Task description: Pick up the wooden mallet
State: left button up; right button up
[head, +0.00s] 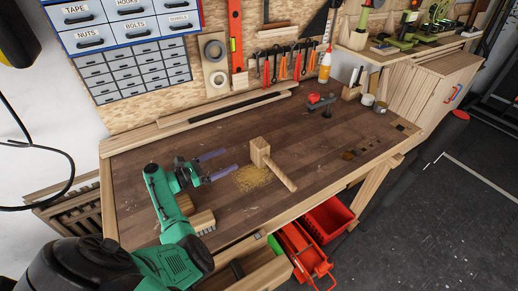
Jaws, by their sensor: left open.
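The wooden mallet (261,154) lies on the dark wooden workbench (325,141). Its pale block head is towards the back, and its handle points down and right towards the front edge. My left gripper (222,163) is open and empty, to the left of the mallet head, with its two fingers pointing right towards it. A gap lies between the fingertips and the mallet. My right gripper is not in view.
Sawdust (254,178) is spread left of the mallet handle. A wooden block (203,221) stands near the front edge. A red-handled clamp (319,103) is at the back right. Red bins (327,219) are below the front edge. The bench right of the mallet is mostly clear.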

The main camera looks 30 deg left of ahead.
aim_at(254, 150)
pick_arm(q)
jog(key=shift+w+f, duration=0.25)
jog(key=shift+w, duration=0.3)
jog(key=w+d+b, duration=0.2)
jog(key=w+d+r+b, duration=0.1)
jog(key=w+d+b, duration=0.1)
jog(key=w+d, duration=0.1)
jog(key=shift+d+r+b, duration=0.1)
jog(key=shift+b, duration=0.2)
jog(key=w+b, duration=0.2)
jog(key=w+d+f+b, duration=0.1)
jog(key=w, duration=0.1)
jog(key=shift+w+d+r+b, duration=0.25)
jog(key=shift+w+d+b, duration=0.15)
jog(key=shift+w, duration=0.05)
jog(key=shift+w+d+r+b, duration=0.2)
jog(key=shift+w+d+b, duration=0.15)
jog(key=shift+w, duration=0.1)
jog(key=shift+w+r, duration=0.1)
jog(key=shift+a, duration=0.1)
jog(key=c, duration=1.5)
grip_shut()
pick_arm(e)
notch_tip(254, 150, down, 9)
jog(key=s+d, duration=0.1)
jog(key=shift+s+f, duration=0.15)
pick_arm(q)
jog(key=shift+r, duration=0.15)
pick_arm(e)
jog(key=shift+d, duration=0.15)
